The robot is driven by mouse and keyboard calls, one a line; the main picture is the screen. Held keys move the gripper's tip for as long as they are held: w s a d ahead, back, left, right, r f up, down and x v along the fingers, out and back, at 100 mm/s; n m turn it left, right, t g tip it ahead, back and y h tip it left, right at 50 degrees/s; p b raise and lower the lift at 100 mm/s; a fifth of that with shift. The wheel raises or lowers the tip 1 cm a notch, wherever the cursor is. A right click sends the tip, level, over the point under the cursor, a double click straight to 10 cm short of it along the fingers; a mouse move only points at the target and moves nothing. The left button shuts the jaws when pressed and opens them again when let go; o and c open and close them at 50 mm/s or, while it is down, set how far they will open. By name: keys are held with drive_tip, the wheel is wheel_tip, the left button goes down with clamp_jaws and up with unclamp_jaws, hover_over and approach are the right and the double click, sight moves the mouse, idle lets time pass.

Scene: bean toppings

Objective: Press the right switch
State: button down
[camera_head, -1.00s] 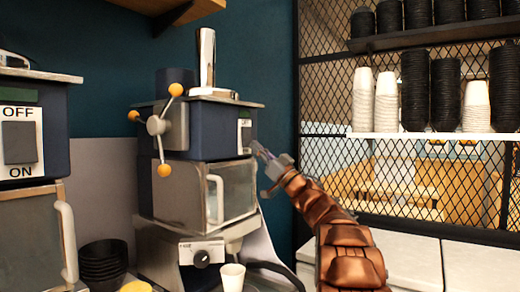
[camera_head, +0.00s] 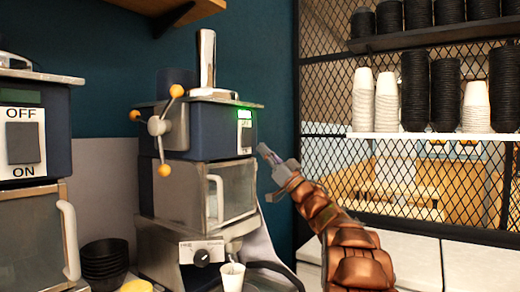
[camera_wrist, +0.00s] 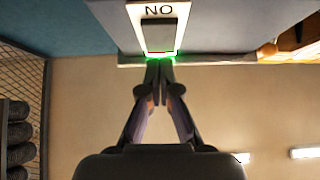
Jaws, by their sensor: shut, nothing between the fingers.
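The right switch (camera_head: 245,133) is a grey rocker on a white plate, on the right side of the blue machine (camera_head: 180,130). A green light (camera_head: 244,114) glows above it. In the wrist view the switch (camera_wrist: 160,36) appears upside down with its "ON" label, and green glow lies along the plate's edge. My gripper (camera_head: 264,150) is shut and empty, just right of and slightly below the switch, with a small gap in the head view. In the wrist view its fingertips (camera_wrist: 160,64) point at the glowing edge; contact cannot be told there.
Another machine (camera_head: 35,125) with a large OFF/ON switch (camera_head: 22,150) stands at left. A white cup (camera_head: 232,278) stands below the blue machine, and black bowls (camera_head: 103,262) are at its left. A mesh partition (camera_head: 400,180) stands behind my arm.

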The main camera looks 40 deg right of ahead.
drive_tip(key=w+f+b+v, duration=0.1)
drive_tip(key=b+v, duration=0.2)
drive_tip(key=v, duration=0.7)
drive_tip(key=shift+a+f, duration=0.25)
drive_tip(key=shift+s, duration=0.1)
